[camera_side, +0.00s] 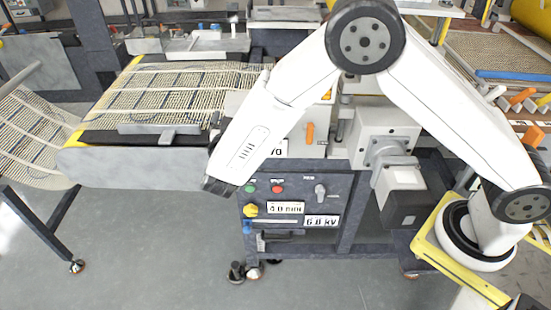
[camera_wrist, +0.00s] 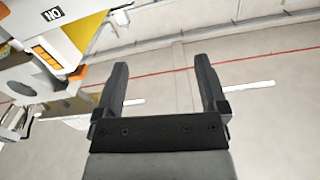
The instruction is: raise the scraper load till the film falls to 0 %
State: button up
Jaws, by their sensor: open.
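My gripper (camera_wrist: 160,72) shows in the wrist view with its two dark fingers wide apart and nothing between them. In the side view my arm reaches down in front of the machine, and the fingers cannot be made out. A beige mesh (camera_side: 165,92) lies on the table left of my arm. The machine front has a control panel (camera_side: 290,190) with buttons, a grey knob (camera_side: 320,192) and plates reading 4.0 mm (camera_side: 286,208) and 6.0 kV (camera_side: 321,222). Another plate (camera_side: 278,149) is partly hidden by my arm. I cannot tell which part sets the scraper load, and no film percentage is readable.
An orange handle (camera_side: 309,133) stands above the panel, close right of my arm. A grey motor block (camera_side: 400,195) juts out to its right. In the wrist view, machine parts (camera_wrist: 50,60) with orange pieces fill the upper left.

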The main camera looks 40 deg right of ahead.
notch_tip(320, 180, down, 7)
jog(key=shift+f, duration=0.2)
jog(key=shift+w+d, duration=0.1)
jog(key=shift+w, duration=0.05)
jog(key=shift+x, duration=3.75)
grip_shut()
